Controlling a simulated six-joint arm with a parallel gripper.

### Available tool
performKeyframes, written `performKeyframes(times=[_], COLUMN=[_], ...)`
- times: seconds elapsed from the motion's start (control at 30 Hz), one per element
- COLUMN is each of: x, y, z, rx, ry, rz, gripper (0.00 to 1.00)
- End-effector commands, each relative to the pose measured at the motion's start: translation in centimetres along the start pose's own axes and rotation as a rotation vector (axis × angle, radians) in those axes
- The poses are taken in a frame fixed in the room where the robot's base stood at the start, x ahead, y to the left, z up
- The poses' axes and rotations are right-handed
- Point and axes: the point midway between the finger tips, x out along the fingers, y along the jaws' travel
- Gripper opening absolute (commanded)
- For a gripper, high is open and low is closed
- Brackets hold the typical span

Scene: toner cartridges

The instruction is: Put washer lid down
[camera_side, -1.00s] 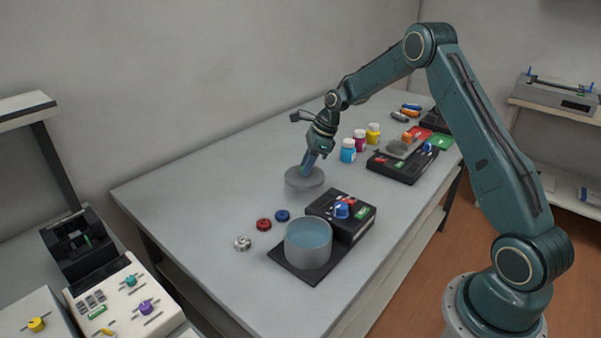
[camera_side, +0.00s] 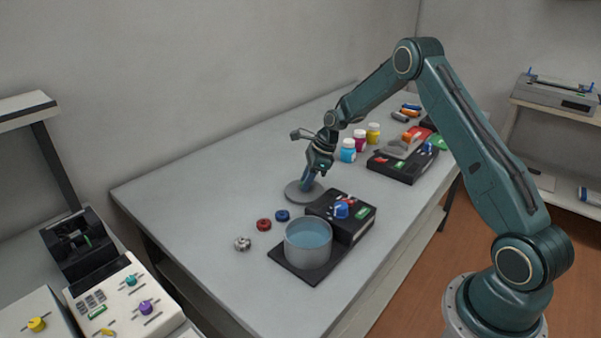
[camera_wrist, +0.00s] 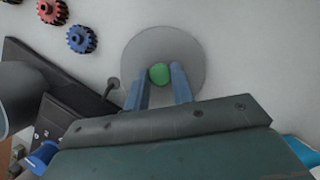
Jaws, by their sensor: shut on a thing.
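The washer lid is a grey disc (camera_side: 297,193) with a green knob (camera_wrist: 160,74) at its centre. In the side view it lies flat, at or very near the table top, behind the washer. My gripper (camera_side: 304,184) points down over the lid; in the wrist view its two blue fingers (camera_wrist: 160,84) are shut on the green knob. The washer has a black base, a dark box with a blue knob (camera_side: 341,210), and an open grey tub (camera_side: 308,243) with blue liquid inside. Any small gap under the lid cannot be told.
A red gear (camera_side: 264,225), a blue gear (camera_side: 283,215) and a metal gear (camera_side: 243,244) lie left of the washer. Blue (camera_side: 348,150), magenta and yellow bottles and a second black machine (camera_side: 402,163) stand farther right.

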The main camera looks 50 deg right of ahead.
Motion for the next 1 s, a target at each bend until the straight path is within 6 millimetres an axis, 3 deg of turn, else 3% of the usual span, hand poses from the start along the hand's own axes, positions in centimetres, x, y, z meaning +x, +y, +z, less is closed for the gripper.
performKeyframes(times=[0.27, 0.3, 0.4, 0.77, 1.0], x=[0.3, 0.2, 0.2, 0.0, -1.7], y=[0.0, 0.0, 0.0, 0.0, -0.1], z=[-0.1, -0.1, -0.1, 0.0, 0.0], rx=[0.000, 0.000, 0.000, 0.000, 0.000], ry=[0.000, 0.000, 0.000, 0.000, 0.000], rz=[0.001, 0.000, 0.000, 0.000, -0.001], gripper=[0.00, 0.32, 0.46, 0.46, 0.46])
